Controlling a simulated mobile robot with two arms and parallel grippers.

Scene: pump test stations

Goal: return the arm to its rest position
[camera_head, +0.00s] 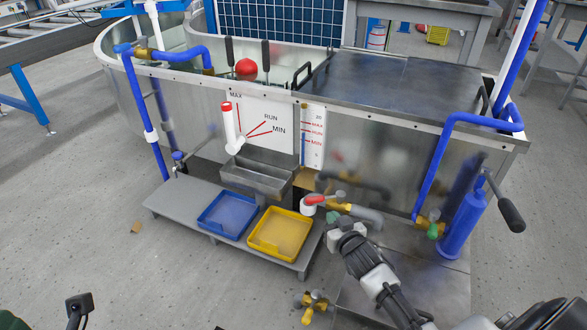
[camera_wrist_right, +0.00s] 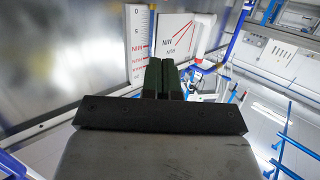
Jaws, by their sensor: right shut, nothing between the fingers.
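My right arm comes in from the lower right in the head view. Its gripper (camera_head: 335,229) is in front of the tank, close to the grey pipe and the brass valve with a red handle (camera_head: 313,200). I cannot tell whether it touches them. In the right wrist view the two dark green fingers (camera_wrist_right: 162,78) lie together with nothing between them, pointing towards the tank's gauge panel.
The metal tank (camera_head: 410,80) stands ahead. A blue tray (camera_head: 212,228) and a yellow tray (camera_head: 263,248) sit on a low grey bench left of my gripper. A blue cylinder (camera_head: 463,225) with a black-handled lever stands at the right. Open floor lies at the left.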

